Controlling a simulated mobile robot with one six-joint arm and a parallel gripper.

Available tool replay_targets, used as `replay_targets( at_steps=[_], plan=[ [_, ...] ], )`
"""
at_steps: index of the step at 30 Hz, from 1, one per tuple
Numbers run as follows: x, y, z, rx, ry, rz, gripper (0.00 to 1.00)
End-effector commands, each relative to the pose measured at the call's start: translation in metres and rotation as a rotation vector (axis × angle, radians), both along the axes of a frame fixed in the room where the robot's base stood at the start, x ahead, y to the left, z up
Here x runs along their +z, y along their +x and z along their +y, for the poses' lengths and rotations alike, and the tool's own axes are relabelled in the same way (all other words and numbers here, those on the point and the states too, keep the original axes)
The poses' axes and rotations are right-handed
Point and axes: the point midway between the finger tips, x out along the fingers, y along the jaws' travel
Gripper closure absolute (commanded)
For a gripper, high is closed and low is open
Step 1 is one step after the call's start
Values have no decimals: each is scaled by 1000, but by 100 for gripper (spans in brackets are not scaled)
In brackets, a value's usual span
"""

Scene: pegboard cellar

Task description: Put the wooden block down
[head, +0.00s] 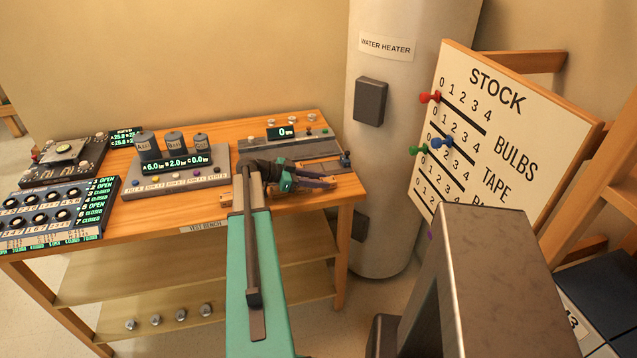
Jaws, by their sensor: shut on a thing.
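My gripper (318,183) is over the right front part of the wooden test bench (210,222), just in front of a grey device. Its dark fingers point right and are shut on the wooden block. The block is small, much like the bench top in colour, and mostly hidden by the fingers, so its outline is not clear. I cannot tell whether it touches the bench top.
A grey device with a "0 mm" display (290,133) stands behind my gripper. A panel with three weights (175,170) and control boxes fill the bench's left. A water heater (395,150) and stock board (490,135) stand right.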

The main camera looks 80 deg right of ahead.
Motion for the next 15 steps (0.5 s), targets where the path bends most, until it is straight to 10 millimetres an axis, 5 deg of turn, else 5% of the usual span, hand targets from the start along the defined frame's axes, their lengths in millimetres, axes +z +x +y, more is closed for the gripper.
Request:
replay_targets(
  at_steps=[2,3,5,15],
  plan=[
    [-2,0,0,0,0,0,91],
    [-1,0,0,0,0,0,63],
    [-1,0,0,0,0,0,53],
    [-1,0,0,0,0,0,51]
  ],
)
